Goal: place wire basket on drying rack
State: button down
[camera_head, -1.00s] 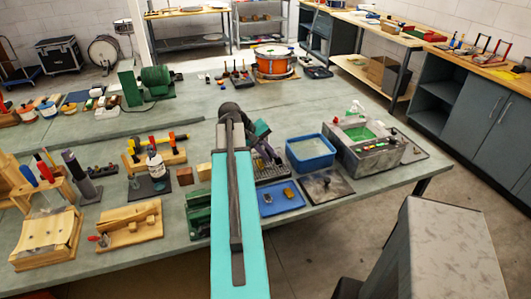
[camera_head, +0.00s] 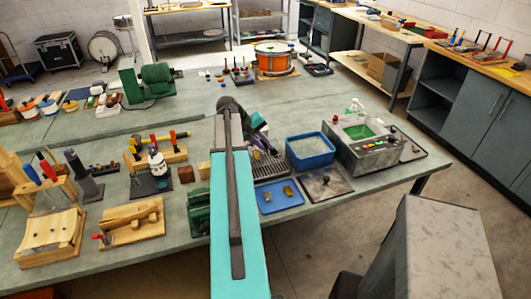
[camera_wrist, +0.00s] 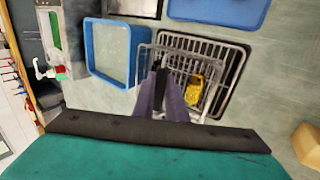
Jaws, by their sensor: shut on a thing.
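The wire basket (camera_wrist: 186,62) is a pale open wire frame in the wrist view, with a yellow brass-coloured part (camera_wrist: 194,90) showing inside its outline. My gripper (camera_wrist: 160,68) is shut on the basket at its left side. The drying rack (camera_wrist: 246,58) is a dark-framed wire grid behind and to the right of the basket, which overlaps it in the picture. I cannot tell whether they touch. In the head view the rack (camera_head: 271,168) shows right of my arm. My arm hides most of the basket there.
A blue water tub (camera_head: 310,150) stands right of the rack, with a grey cleaner unit (camera_head: 365,145) beyond it. A blue tray (camera_head: 279,196) with small brass parts and a dark plate (camera_head: 325,184) lie in front. A wooden block (camera_wrist: 307,145) is near the rack.

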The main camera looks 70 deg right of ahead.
jog(key=shift+f+p, duration=0.8)
jog(key=shift+f, duration=0.9)
jog(key=shift+f, duration=0.1)
jog(key=c, duration=1.8)
grip_release()
jog(key=shift+b+v, duration=1.6)
jog(key=shift+v, duration=4.5)
